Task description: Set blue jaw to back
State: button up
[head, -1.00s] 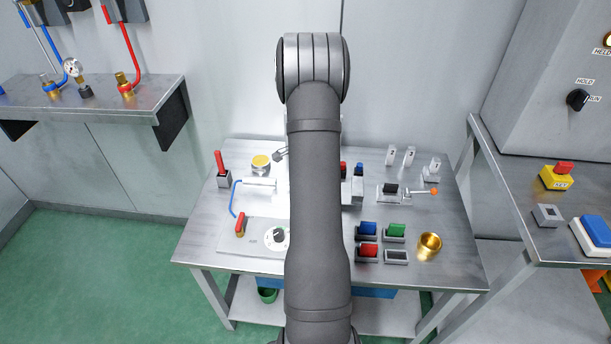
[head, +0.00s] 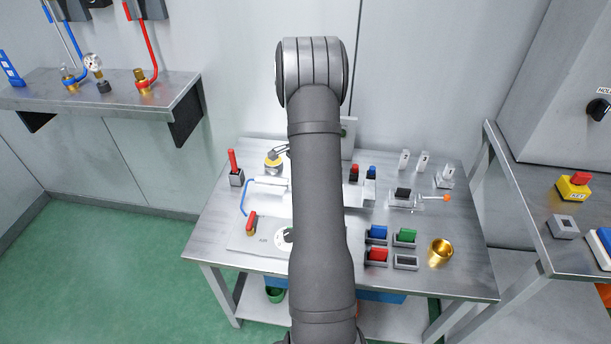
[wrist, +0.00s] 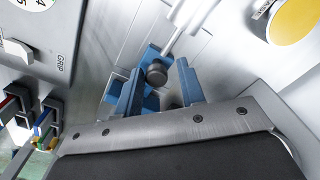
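In the wrist view my gripper (wrist: 160,66) has two blue fingers standing apart, so it is open. A round dark knob (wrist: 157,73) on a pale rod shows between or just beyond the fingertips; I cannot tell whether they touch it. A blue part (wrist: 149,53) lies behind the knob, at the rod's end; it may be the blue jaw, partly hidden by the fingers. In the head view my arm hides the gripper and the middle of the bench.
Blue (head: 377,232), green (head: 408,236) and red (head: 377,255) blocks sit in holders beside an empty holder (head: 405,262). A brass cup (head: 440,252) is right of them. A yellow disc (head: 273,159) and a red-handled lever (head: 251,220) are left of my arm.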

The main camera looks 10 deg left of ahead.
jog(key=shift+o, duration=0.5)
jog(key=shift+d, duration=0.1)
notch_tip(320, 180, up, 17)
jog(key=shift+r, duration=0.2)
jog(key=shift+f, duration=0.15)
notch_tip(320, 180, down, 17)
jog(key=shift+d+f, duration=0.15)
jog(key=shift+f, duration=0.05)
jog(key=shift+d+r, duration=0.1)
jog(key=shift+d, duration=0.25)
dwell(0.4)
